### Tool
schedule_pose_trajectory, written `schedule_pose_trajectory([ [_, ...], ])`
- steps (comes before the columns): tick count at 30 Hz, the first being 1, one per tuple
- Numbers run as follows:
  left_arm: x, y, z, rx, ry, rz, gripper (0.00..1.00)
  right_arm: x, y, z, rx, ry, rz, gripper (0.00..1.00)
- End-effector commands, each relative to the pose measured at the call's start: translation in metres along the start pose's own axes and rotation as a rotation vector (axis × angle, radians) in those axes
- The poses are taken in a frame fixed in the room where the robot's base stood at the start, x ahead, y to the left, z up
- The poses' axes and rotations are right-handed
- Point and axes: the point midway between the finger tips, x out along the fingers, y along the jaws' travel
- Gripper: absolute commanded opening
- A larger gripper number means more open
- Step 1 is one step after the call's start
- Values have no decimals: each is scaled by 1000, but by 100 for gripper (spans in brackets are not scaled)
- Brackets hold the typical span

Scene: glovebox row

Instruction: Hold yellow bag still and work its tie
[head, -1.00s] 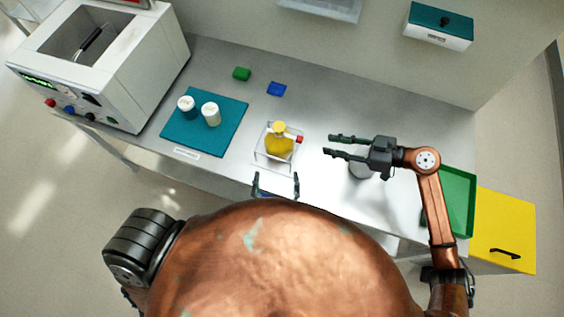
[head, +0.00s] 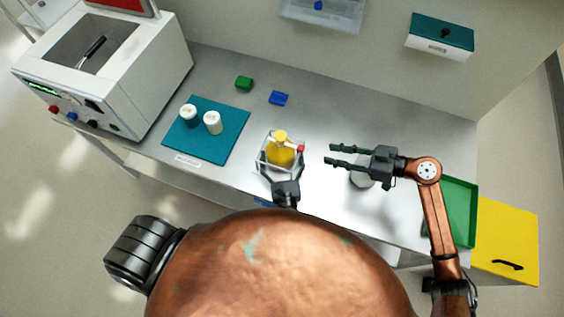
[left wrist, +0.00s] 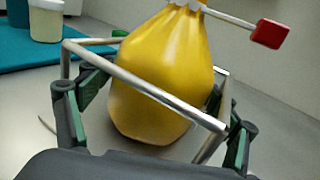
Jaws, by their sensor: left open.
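The yellow bag (head: 281,155) stands upright inside a thin metal wire frame (head: 262,162) on the bench. Its neck is gathered, and a tie with a red tab (head: 301,149) sticks out to the right; the tab also shows in the left wrist view (left wrist: 271,33). My left gripper (head: 282,177) is at the near side of the frame. In the left wrist view its open fingers (left wrist: 155,115) lie on either side of the bag's lower part, with a frame bar crossing in front; I cannot tell whether they touch the bag. My right gripper (head: 337,154) is open and empty, right of the bag.
A teal mat (head: 225,142) with two white-lidded jars (head: 212,122) lies to the left. Green (head: 244,83) and blue (head: 278,98) blocks lie behind. A pale round container (head: 362,177) stands under my right gripper. A green tray (head: 461,200) is at the right.

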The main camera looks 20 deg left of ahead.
Motion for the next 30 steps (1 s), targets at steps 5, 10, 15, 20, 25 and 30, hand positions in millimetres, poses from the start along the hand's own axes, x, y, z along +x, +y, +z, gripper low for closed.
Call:
schedule_pose_trajectory([
  [5, 8, 0, 0, 0, 1, 1, 82, 0, 0, 0, 0, 0, 0, 29],
  [10, 8, 0, 0, 0, 1, 0, 82, 0, 0, 0, 0, 0, 0, 29],
  [15, 8, 0, 0, 0, 1, 0, 74, 0, 0, 0, 0, 0, 0, 29],
  [20, 8, 0, 0, 0, 0, 0, 63, 0, 0, 0, 0, 0, 0, 29],
  [25, 8, 0, 0, 0, 0, 0, 51, 0, 0, 0, 0, 0, 0, 29],
  [30, 8, 0, 0, 0, 0, 0, 39, 0, 0, 0, 0, 0, 0, 29],
])
